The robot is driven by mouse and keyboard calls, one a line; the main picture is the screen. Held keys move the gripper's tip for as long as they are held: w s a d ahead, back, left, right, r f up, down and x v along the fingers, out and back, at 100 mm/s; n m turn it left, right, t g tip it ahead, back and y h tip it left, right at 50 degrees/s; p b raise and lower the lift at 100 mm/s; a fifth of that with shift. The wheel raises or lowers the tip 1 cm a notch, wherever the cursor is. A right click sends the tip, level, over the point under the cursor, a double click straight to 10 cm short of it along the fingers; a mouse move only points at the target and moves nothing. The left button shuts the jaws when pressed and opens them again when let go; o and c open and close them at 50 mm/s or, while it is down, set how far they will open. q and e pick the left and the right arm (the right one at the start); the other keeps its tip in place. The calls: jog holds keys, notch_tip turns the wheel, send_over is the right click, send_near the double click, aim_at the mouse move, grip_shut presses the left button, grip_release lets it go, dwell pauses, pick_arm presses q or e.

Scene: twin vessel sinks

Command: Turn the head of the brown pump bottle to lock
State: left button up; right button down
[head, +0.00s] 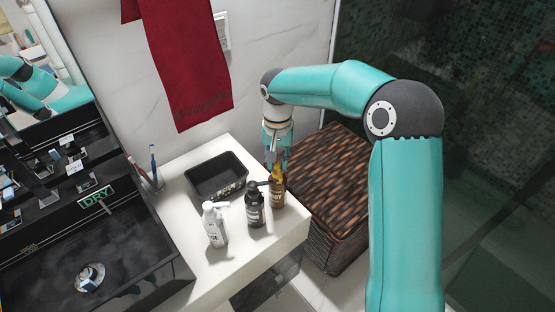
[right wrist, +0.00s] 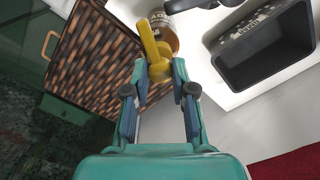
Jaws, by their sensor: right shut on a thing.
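The brown pump bottle (head: 278,192) stands upright near the right end of the white counter, with a yellow pump head (head: 277,172). My right gripper (head: 275,160) reaches it from above and is shut on the yellow head. In the right wrist view, the yellow pump head (right wrist: 153,48) lies between the two fingers of my right gripper (right wrist: 159,78), and part of the brown bottle (right wrist: 164,30) shows beyond it. The fingers hide some of the head in the head view. My left gripper is not in view.
A black pump bottle (head: 255,207) stands close beside the brown one, and a white pump bottle (head: 215,226) is further left. A black tray (head: 218,176) lies behind them. A woven basket (head: 335,175) stands right of the counter. A red towel (head: 183,65) hangs above.

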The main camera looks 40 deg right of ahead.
jog(key=shift+n, duration=0.4)
jog(key=n, duration=0.3)
jog(key=shift+n, duration=0.3)
jog(key=n, duration=0.4)
jog(key=shift+n+p, duration=0.3)
jog(key=shift+p, duration=0.05)
jog(key=n, duration=0.4)
jog(key=shift+n+p, duration=0.6)
jog(key=shift+n, duration=1.9)
jog(key=c, duration=0.9)
grip_release()
jog(key=shift+c, duration=0.2)
jog(key=shift+r, duration=0.1)
